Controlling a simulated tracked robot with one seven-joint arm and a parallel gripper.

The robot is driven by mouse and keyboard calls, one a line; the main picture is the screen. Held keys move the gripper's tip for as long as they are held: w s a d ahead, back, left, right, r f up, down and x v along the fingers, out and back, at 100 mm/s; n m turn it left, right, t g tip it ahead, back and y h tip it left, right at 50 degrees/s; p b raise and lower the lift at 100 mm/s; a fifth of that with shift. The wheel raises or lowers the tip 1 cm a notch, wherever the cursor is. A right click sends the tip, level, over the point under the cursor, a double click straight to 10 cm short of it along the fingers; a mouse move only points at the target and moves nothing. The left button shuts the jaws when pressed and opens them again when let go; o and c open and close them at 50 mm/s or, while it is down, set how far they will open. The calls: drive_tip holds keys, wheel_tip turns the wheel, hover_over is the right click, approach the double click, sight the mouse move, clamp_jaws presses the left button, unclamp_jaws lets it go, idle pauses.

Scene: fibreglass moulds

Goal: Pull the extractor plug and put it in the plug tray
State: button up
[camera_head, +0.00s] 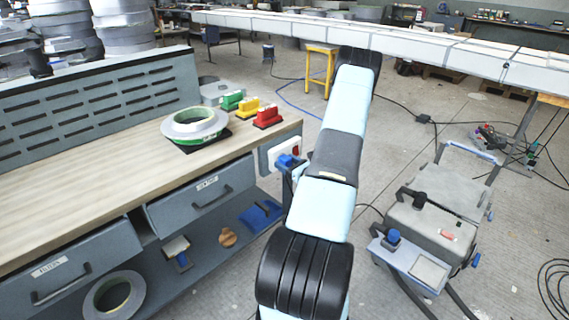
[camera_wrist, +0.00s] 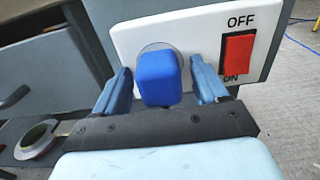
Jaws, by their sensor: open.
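The blue extractor plug (camera_wrist: 158,82) sits in a round socket on a white panel (camera_wrist: 205,28) in the wrist view. The panel has a red switch (camera_wrist: 238,53) marked OFF and ON. My gripper (camera_wrist: 161,68) is open, with one blue finger on each side of the plug. I see gaps between the fingers and the plug.
A blue item (camera_head: 261,214) lies on the lower shelf. The grey wheeled unit (camera_head: 430,232) and cables are on the floor at right. A long white mould crosses the back.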

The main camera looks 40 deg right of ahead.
sight(289, 164)
drive_tip(key=shift+c, duration=0.4)
clamp_jaws()
idle(0.5)
drive_tip(key=shift+s, duration=0.3)
drive_tip(key=shift+s+d, duration=0.15)
drive_tip(key=shift+s, duration=1.2)
drive_tip(key=shift+s+d, duration=0.1)
drive_tip(key=shift+s, duration=1.25)
